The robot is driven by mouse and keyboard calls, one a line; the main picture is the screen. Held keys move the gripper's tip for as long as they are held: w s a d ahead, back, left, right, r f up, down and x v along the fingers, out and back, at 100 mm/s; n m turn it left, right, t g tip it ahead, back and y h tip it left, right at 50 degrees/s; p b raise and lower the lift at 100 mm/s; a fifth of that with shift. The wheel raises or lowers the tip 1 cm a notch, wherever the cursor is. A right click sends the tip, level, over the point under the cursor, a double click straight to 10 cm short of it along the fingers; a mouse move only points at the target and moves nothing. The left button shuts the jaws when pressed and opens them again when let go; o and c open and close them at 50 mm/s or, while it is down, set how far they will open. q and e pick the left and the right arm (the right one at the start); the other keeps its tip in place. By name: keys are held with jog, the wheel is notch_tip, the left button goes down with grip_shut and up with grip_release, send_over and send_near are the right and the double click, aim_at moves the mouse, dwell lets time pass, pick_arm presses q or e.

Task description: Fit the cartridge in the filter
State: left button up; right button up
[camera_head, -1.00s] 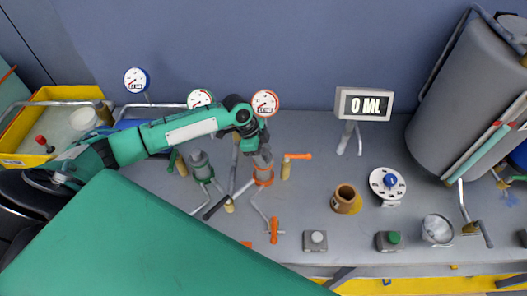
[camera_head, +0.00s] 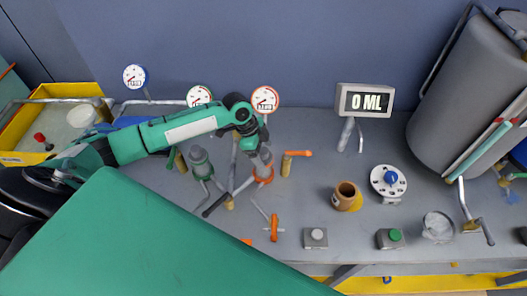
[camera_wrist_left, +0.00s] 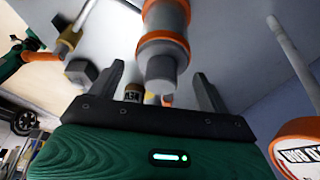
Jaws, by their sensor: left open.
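My left gripper (camera_wrist_left: 162,88) is open. In the wrist view its two dark fingers stand apart on either side of the blunt grey end of the filter (camera_wrist_left: 164,40), a grey cylinder with orange bands. The end looks close to the palm; I cannot see finger contact. In the head view the filter's orange ring (camera_head: 263,176) shows just below the wrist, and the arm hides part of it. A brown hollow cylinder (camera_head: 345,196), apparently the cartridge, stands upright on the bench with yellow beside it. My right gripper is out of view.
A grey-green canister (camera_head: 200,163) and valves with orange handles (camera_head: 298,153) crowd around the filter. Dial gauges (camera_head: 264,99) stand behind. A white dial with a blue knob (camera_head: 390,180), push buttons (camera_head: 315,237) and a large grey drum (camera_head: 465,95) are to the right.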

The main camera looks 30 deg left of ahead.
pick_arm(q)
jog(key=b+v, duration=0.3)
jog(key=v, duration=1)
jog(key=shift+r+b, duration=0.25)
jog(key=shift+b, duration=0.15)
